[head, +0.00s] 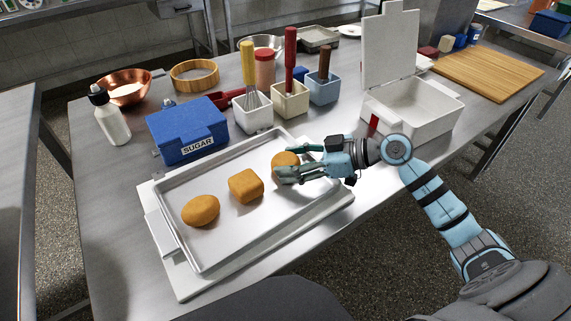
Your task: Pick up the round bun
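The round bun (283,159) is golden brown and sits at the right end of the metal baking tray (213,256). My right gripper (287,160) reaches in from the right with its fingers apart, one on the far side of the bun and one on the near side. The near finger hides part of the bun. I cannot tell whether the fingers press on it. A squarish bun (246,186) lies mid-tray and an oval bun (201,210) lies to its left. My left gripper is not in view.
Behind the tray stand a blue sugar box (187,131), a white tub with a whisk (252,113), a cream tub (290,100) and a blue tub (324,88). A white lidded box (412,105) stands open behind my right arm. The table's front edge is clear.

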